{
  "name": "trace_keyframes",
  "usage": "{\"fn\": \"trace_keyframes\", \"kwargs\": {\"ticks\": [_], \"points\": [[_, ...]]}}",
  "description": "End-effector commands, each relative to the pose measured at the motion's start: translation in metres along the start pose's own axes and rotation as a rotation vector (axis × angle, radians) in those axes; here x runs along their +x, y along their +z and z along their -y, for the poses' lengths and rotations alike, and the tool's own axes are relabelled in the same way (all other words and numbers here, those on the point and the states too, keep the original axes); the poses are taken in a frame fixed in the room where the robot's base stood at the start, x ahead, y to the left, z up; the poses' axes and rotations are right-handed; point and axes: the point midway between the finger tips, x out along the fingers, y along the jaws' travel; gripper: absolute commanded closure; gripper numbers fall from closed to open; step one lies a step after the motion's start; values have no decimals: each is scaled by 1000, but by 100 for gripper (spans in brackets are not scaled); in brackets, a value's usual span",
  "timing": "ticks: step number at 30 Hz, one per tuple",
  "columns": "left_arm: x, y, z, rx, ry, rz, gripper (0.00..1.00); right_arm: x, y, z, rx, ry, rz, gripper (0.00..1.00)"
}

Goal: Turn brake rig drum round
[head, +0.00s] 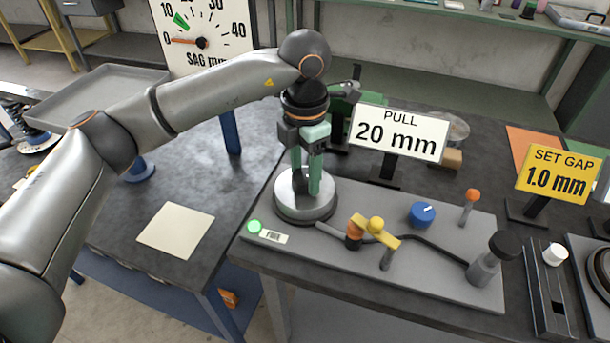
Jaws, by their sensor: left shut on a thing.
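The brake rig drum (290,205) is a round, light grey metal disc with a darker rim at the left end of a grey base plate (445,268). My left gripper (306,188) points straight down over the drum from above. Its green fingers reach the middle of the top face and are shut on a part of the drum, which they mostly hide. My right gripper is not in view.
The plate carries a green light (254,226), a yellow lever (375,232), a blue knob (422,214), an orange-topped post (470,202) and a black-topped cylinder (484,267). A "PULL 20 mm" sign (399,133) stands behind. A cream sheet (176,230) lies on the left table.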

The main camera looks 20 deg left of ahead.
Motion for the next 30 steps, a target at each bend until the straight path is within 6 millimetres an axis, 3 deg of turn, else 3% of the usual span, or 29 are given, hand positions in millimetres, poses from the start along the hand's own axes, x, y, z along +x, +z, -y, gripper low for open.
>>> {"fn": "trace_keyframes", "kwargs": {"ticks": [12, 30], "points": [[0, 0, 0, 239, 1, 2, 96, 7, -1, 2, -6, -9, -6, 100], [-1, 0, 0, 292, 0, 2, 96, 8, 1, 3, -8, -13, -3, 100]]}}
